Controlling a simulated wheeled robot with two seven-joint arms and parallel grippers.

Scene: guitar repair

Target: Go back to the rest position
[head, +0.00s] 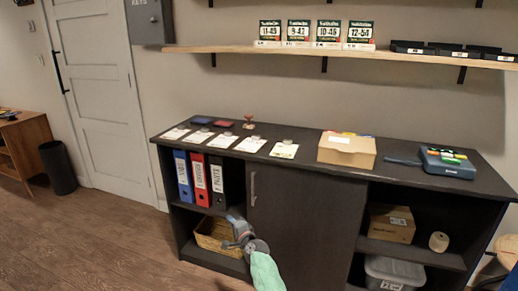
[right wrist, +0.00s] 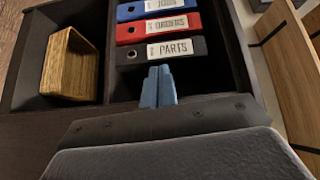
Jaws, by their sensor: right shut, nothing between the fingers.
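My right gripper (head: 242,231) is in front of the dark cabinet, near the left edge of its sliding door (head: 300,215). In the right wrist view its fingers (right wrist: 158,88) are together and hold nothing. They point toward the open left bay, with the black PARTS binder (right wrist: 175,49) just beyond them. I cannot tell the exact gap to the cabinet. My left gripper is not in view.
A wicker basket (head: 217,237) sits in the lower left bay, below blue, red and black binders (head: 200,180). Papers, a cardboard box (head: 347,150) and a blue device (head: 447,162) lie on the countertop (head: 300,164). The wooden floor (head: 100,240) at left is clear.

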